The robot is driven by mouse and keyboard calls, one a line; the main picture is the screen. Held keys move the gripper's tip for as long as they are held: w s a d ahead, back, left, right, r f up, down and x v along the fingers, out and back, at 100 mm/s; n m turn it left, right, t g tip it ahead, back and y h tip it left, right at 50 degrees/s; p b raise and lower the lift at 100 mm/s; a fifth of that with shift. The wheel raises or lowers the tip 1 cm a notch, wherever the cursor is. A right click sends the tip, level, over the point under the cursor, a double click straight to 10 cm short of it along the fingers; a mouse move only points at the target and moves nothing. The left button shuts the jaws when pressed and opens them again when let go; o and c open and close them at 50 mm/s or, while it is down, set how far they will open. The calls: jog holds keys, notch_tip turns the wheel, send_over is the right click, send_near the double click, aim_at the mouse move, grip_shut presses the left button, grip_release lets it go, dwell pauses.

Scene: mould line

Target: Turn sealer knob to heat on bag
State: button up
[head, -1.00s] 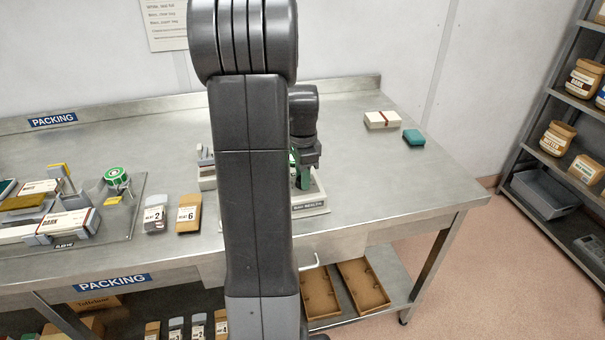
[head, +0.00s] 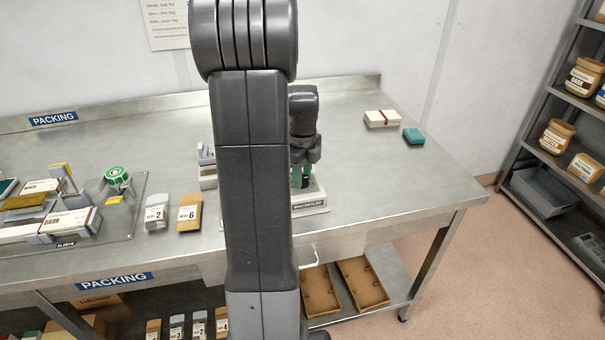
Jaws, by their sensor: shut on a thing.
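The sealer (head: 312,204) is a pale, low unit on the steel bench, mostly hidden behind my arm. Its front right corner and part of its left end show. My gripper (head: 301,181), dark with green fingers, points down over the sealer's right part. It is shut at the sealer knob, which is hidden by the fingers. The knob's setting cannot be read. Left of the sealer lie two pouches, a grey-white one marked 2 (head: 157,214) and a brown one marked 6 (head: 189,213). Any bag in the sealer is hidden behind my arm.
A clear tray (head: 135,205) with boxes and a green-topped roll (head: 118,175) fills the bench's left side. A cream box (head: 381,119) and a teal block (head: 413,136) lie at the back right. The bench right of the sealer is clear. A shelf rack (head: 545,160) stands far right.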

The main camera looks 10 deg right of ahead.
jog(key=shift+m, duration=0.8)
jog(key=o, duration=1)
notch_tip(320, 180, up, 14)
jog(key=shift+f, duration=0.1)
jog(key=shift+f, duration=0.1)
notch_tip(320, 180, down, 14)
jog(key=shift+r, duration=0.15)
